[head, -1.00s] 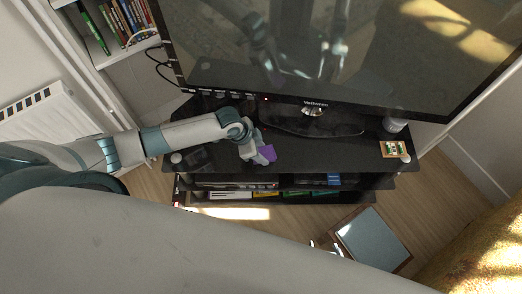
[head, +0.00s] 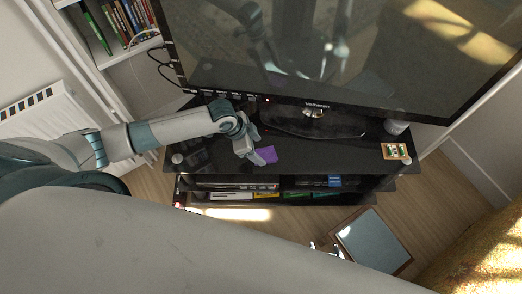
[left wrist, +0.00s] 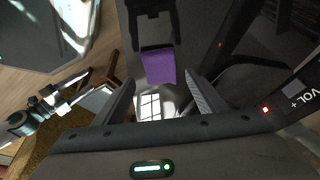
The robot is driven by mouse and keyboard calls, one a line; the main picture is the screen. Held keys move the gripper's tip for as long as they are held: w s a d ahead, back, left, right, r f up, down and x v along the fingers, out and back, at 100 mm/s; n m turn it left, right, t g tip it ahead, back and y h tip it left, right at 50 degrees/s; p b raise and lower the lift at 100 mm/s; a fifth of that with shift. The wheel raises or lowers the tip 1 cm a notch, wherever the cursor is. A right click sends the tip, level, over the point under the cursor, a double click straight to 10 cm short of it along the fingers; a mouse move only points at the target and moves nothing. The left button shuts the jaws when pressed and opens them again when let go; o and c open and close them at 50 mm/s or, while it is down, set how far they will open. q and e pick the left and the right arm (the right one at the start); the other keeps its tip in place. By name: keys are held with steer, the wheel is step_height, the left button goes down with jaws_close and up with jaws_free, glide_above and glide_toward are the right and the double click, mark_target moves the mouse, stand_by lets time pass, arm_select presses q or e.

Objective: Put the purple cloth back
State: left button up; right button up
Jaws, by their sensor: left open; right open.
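The purple cloth (head: 267,154) lies on the black glossy top of the TV stand (head: 212,157), near its front edge. It also shows in the left wrist view (left wrist: 159,68), beyond my left fingers. My left gripper (head: 258,158) is just left of the cloth in the head view. In the left wrist view its two fingers are spread apart (left wrist: 160,90), with nothing held between them. My right gripper (left wrist: 86,84) is open and empty at the left of that view. In the head view only its tips show, low beside the framed panel.
A large TV (head: 340,50) stands on the stand behind the cloth. Boxes fill the shelves below. A framed panel (head: 373,241) is on the wooden floor.

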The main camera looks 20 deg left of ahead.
arm_select(q)
steer(key=v, duration=0.7)
steer(key=shift+r, duration=0.3)
steer(key=shift+s, duration=0.15)
steer(key=s+d+r+n+t, duration=0.1)
steer(key=s+d+n, duration=0.2)
steer(key=s+d, duration=0.45)
steer(key=s+a+n+y, duration=0.4)
steer(key=s+a+n, duration=0.3)
steer(key=s+a, duration=0.55)
steer(key=w+d+f+t+h, duration=0.1)
steer(key=w+d+f, duration=0.2)
steer(key=f, duration=0.7)
steer(key=w+d+f+t, duration=0.1)
steer(key=w+d+f, duration=0.1)
steer(key=f, duration=0.8)
step_height(320, 180, down, 14)
steer(key=s+d+t+h, duration=0.1)
steer(key=s+d, duration=0.1)
steer(key=s, duration=0.1)
steer(key=shift+d+t, duration=0.2)
steer(key=shift+t, duration=0.2)
